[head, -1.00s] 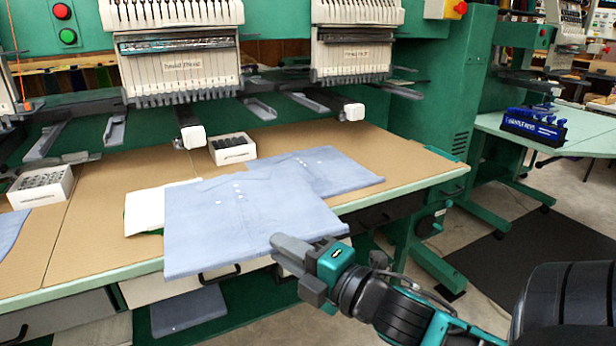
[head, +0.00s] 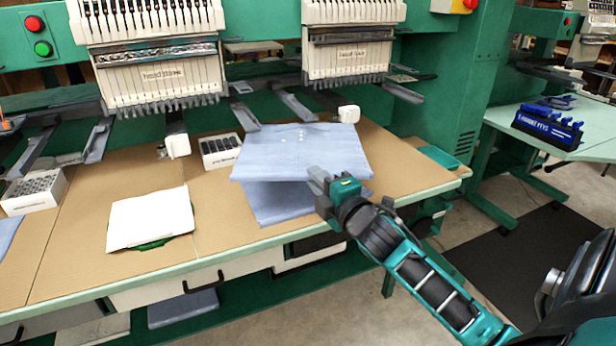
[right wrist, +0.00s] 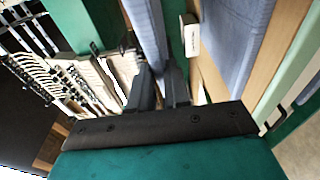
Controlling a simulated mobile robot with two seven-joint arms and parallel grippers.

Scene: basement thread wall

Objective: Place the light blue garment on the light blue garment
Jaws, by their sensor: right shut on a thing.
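My right gripper (head: 318,180) is shut on the front right edge of a folded light blue garment (head: 290,150). The held garment is roughly level, above a second folded light blue garment (head: 275,205) lying on the tan tabletop. The held one hides the back of the lower one, whose front part shows below it. In the right wrist view the held garment (right wrist: 146,30) appears edge-on between the fingers (right wrist: 160,88), apart from the lower garment (right wrist: 236,40). My left gripper is not in view.
The tabletop (head: 70,265) carries a white cloth (head: 150,218) with green beneath, a box of dark spools (head: 220,150) and another white box (head: 35,190). Embroidery heads (head: 150,60) and machine arms overhang the back. Another blue piece (head: 8,230) lies at the left edge.

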